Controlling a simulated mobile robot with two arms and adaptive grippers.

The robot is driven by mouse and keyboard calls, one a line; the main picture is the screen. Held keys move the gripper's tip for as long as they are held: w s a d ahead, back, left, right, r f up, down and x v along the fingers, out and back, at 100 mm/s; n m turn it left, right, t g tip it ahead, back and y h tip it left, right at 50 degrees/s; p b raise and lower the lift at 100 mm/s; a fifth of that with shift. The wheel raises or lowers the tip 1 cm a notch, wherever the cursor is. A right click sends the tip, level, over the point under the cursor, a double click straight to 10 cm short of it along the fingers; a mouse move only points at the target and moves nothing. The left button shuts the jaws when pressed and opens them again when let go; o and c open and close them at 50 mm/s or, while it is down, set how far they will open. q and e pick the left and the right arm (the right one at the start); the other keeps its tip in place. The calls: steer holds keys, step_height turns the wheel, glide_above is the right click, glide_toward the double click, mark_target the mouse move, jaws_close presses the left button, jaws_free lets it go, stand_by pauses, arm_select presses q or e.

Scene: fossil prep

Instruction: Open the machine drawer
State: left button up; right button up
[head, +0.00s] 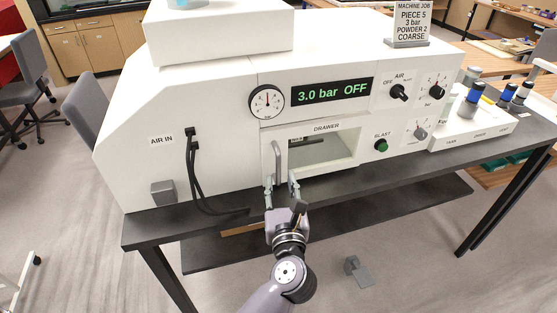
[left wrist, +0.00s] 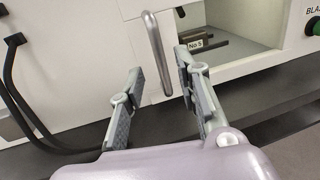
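The white machine (head: 215,95) stands on a dark table, with a label reading DRAWER above a recessed window or opening (head: 335,150). A grey vertical bar handle (head: 277,160) is at the left side of this opening; it also shows in the left wrist view (left wrist: 156,50). My left gripper (head: 281,184) is open at the handle's lower end. In the left wrist view its two fingers (left wrist: 158,92) are spread, one to each side of the handle, with gaps visible. Inside the opening is a dark piece with a tag reading No 5 (left wrist: 196,44). My right gripper is out of view.
A display (head: 332,91) reads 3.0 bar OFF. Knobs and a green BLAST button (head: 381,145) are right of the drawer. Black cables (head: 195,170) hang at left. The dark table edge (head: 350,178) runs just below the drawer front.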

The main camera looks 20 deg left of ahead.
mark_target(279, 170)
arm_select(q)
steer(key=p+x, duration=0.1)
steer(key=x, duration=0.3)
steer(key=shift+w+a+r, duration=0.1)
steer(key=shift+w+r, duration=0.05)
steer(key=shift+w, duration=0.25)
steer(key=shift+w+a, duration=0.3)
steer(key=shift+w, duration=0.35)
steer(key=c, duration=0.7)
jaws_close()
